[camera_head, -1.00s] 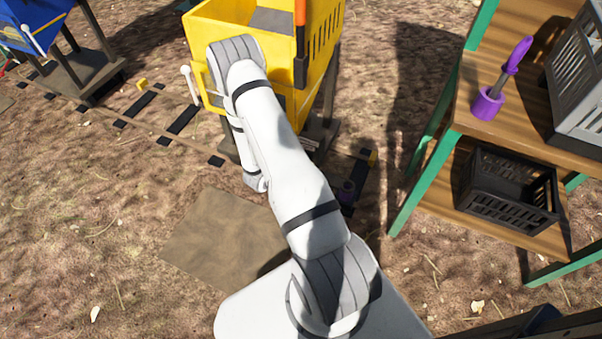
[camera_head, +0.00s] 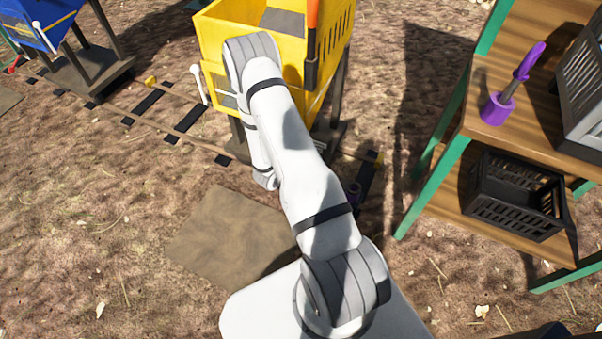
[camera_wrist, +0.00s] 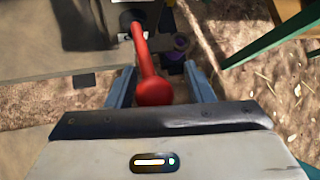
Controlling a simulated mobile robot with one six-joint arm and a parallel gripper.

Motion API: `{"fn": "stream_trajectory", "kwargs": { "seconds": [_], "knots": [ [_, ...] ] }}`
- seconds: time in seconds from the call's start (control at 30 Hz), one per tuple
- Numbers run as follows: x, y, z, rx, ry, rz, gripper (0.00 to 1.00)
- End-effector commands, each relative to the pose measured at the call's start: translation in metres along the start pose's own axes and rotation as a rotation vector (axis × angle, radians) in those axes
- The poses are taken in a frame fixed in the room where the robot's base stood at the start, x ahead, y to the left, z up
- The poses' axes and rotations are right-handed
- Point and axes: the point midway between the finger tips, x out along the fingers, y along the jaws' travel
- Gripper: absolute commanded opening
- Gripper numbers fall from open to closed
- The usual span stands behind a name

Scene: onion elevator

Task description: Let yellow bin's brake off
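The yellow bin (camera_head: 292,47) stands on a dark-legged cart on the rails at the top of the head view, partly hidden by my arm. A white-handled lever (camera_head: 199,85) sticks up at its left side. In the wrist view, a red lever with a round knob (camera_wrist: 154,91) runs from a dark pivot (camera_wrist: 129,18) down between my fingers. My gripper (camera_wrist: 160,74) is open, one finger on each side of the red lever, with gaps visible on both sides. The fingers are hidden behind my arm in the head view.
A wooden shelf with green legs (camera_head: 432,180) stands at the right, holding a purple-handled tool (camera_head: 523,65) and a black crate (camera_head: 512,200). A blue bin (camera_head: 45,20) is at the top left. The left ground is clear.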

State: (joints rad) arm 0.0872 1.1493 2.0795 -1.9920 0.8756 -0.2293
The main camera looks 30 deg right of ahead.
Motion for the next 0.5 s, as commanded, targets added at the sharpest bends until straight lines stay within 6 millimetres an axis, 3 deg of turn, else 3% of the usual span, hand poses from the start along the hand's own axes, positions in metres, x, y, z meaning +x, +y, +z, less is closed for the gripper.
{"fn": "stream_trajectory", "kwargs": {
  "seconds": [0.3, 0.5],
  "knots": [
    [-0.004, 0.003, 0.0, -0.003, -0.001, 0.008, 0.52],
    [-0.032, 0.003, 0.002, -0.004, -0.002, 0.009, 0.52]
  ]
}}
